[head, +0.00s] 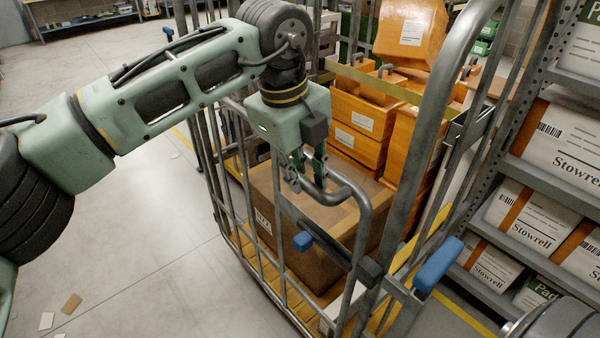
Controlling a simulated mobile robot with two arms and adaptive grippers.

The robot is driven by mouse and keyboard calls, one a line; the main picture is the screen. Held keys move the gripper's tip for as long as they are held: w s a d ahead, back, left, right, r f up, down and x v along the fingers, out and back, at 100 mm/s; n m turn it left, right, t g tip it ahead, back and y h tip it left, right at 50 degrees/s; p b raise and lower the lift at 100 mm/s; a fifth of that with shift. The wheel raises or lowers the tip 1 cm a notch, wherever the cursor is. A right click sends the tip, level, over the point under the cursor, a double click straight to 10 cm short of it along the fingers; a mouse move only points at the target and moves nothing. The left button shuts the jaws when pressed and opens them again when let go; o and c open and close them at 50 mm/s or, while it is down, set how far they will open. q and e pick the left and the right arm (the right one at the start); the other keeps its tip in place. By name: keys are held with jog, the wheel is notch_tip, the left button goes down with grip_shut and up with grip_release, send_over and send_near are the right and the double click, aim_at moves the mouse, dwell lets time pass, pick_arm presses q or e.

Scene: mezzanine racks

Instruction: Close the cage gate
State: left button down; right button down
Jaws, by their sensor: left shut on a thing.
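The cage gate (262,205) is a half-height panel of grey metal bars on the near left side of the roll cage (430,130). Its curved top rail bends down close to the cage's tall front tube. I cannot tell whether a gap remains there. A bar with a blue-tipped handle (303,240) crosses the gate's free end. My left gripper (307,176) comes down from above and is shut on the gate's top rail. Its fingers partly hide the rail. A second blue handle (437,265) sits at the cage's right side.
A brown carton (290,215) and several orange bins (362,125) fill the cage. A shelf rack with white-and-orange Stowrell boxes (520,222) stands close on the right. The concrete floor (150,245) at left is mostly open, with a few small scraps.

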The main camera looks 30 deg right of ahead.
pick_arm(q)
jog(key=shift+w+d+r, duration=0.15)
jog(key=shift+d+r, duration=0.1)
jog(key=shift+r, duration=0.05)
jog(key=c, duration=2)
grip_release()
jog(key=shift+o, duration=0.9)
jog(key=shift+d, duration=0.15)
jog(key=shift+o, duration=0.9)
jog(key=shift+d+f, duration=0.1)
jog(key=shift+d, duration=0.05)
jog(key=shift+f, duration=0.1)
notch_tip(320, 180, up, 12)
jog(key=a, duration=0.2)
jog(key=shift+s+a, duration=0.2)
jog(key=shift+s, duration=0.1)
pick_arm(e)
jog(key=shift+d, duration=0.4)
pick_arm(q)
jog(key=shift+f, duration=0.2)
pick_arm(e)
jog(key=shift+s, duration=0.1)
